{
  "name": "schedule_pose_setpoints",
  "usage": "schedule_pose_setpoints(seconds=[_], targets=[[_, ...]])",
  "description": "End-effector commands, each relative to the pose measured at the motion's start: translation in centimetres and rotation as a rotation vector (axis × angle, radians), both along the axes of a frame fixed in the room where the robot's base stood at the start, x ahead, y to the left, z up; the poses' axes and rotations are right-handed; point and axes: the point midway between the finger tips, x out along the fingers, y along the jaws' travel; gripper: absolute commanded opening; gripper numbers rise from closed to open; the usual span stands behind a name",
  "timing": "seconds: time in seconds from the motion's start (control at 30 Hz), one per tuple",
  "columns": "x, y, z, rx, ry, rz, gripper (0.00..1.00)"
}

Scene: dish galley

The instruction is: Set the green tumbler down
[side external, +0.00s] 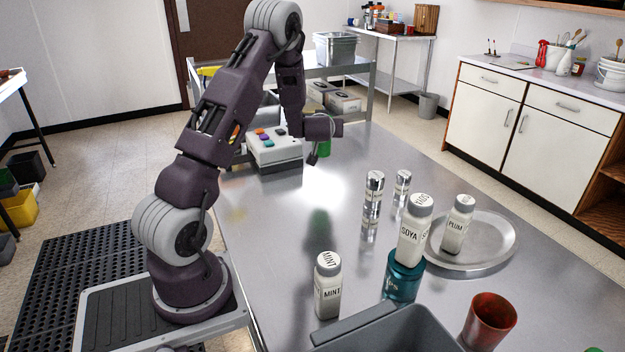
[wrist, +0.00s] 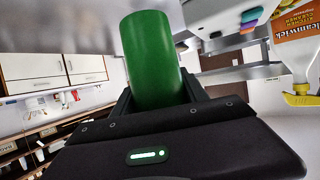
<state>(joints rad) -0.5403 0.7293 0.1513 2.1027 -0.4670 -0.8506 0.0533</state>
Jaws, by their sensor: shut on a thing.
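The green tumbler (side external: 324,148) is mostly hidden behind my gripper (side external: 314,155) in the side view, near the far part of the steel table (side external: 270,210). Its dim green reflection lies well below it on the tabletop, so it appears held above the surface. In the wrist view the green tumbler (wrist: 150,55) fills the upper middle, between the dark fingers of my gripper (wrist: 158,98). My gripper is shut on it. The tumbler's lower end is hidden in the side view.
A white box with coloured buttons (side external: 274,148) stands left of the tumbler. Shakers (side external: 374,187), a soya bottle (side external: 413,235) on a teal cup (side external: 403,278), a round tray (side external: 490,242) with a plum bottle, a mint bottle (side external: 328,290) and a red cup (side external: 489,320) stand nearer.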

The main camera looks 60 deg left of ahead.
Motion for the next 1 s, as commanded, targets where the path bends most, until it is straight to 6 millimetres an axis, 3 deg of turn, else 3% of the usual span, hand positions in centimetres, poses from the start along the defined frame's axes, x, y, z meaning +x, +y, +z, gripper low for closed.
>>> schedule_pose_setpoints(seconds=[0.07, 0.2, 0.37, 0.47, 0.53, 0.83, 1.0], targets=[[-0.4, -2.8, -0.2, 0.000, 0.004, 0.085, 0.10], [-4.1, -6.7, -0.2, 0.003, 0.005, 0.283, 0.10], [-8.5, -9.6, 0.1, 0.004, 0.005, 0.445, 0.10], [-9.7, -10.2, -0.6, 0.005, 0.007, 0.487, 0.10], [-10.1, -10.3, -2.3, 0.004, 0.011, 0.496, 0.10], [-10.0, -10.2, -8.3, 0.003, 0.007, 0.496, 0.10], [-9.9, -10.2, -9.9, 0.002, 0.002, 0.496, 0.10]])
